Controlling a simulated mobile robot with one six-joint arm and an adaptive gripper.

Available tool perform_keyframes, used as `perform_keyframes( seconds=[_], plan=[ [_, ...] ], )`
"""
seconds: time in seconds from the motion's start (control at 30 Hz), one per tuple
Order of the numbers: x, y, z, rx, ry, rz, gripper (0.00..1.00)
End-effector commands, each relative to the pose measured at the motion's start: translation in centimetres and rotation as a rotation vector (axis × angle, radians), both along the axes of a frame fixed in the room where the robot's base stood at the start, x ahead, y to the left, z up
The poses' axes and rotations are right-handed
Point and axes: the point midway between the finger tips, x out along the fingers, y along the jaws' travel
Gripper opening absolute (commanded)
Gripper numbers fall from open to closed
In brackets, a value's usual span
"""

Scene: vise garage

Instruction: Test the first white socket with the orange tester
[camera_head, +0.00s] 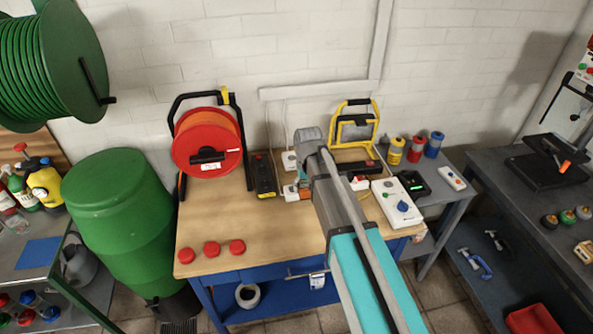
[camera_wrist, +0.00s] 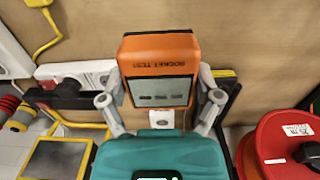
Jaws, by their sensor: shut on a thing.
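The orange tester (camera_wrist: 158,52), with "SOCKET TEST" lettering and a grey display, is held in my gripper (camera_wrist: 160,92), whose fingers are shut on its two sides. In the head view a bit of its orange casing (camera_head: 310,168) shows near the end of my arm, over the wooden bench. One small white socket (camera_head: 289,160) sits at the back of the bench, below a wall cable. Another small white block (camera_head: 290,193) lies in front of it, close to my gripper. The tester's far end is hidden, so I cannot tell whether it touches a socket.
A red cable reel (camera_head: 207,142) stands left and a yellow work light (camera_head: 355,125) at the back right. A black-and-yellow device (camera_head: 264,176) lies left of my gripper. A white box with a blue knob (camera_head: 397,203) lies right. The front middle of the bench is clear.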

Motion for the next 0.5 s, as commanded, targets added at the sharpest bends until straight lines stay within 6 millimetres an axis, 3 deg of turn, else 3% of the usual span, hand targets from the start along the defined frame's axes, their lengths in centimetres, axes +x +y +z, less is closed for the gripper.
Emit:
perform_keyframes(
  seconds=[0.3,0.5],
  plan=[
    [6.1,3.0,-1.0,0.0,0.0,0.001,0.4],
    [8.7,4.4,-1.3,0.0,0.0,0.0,0.4]
  ],
)
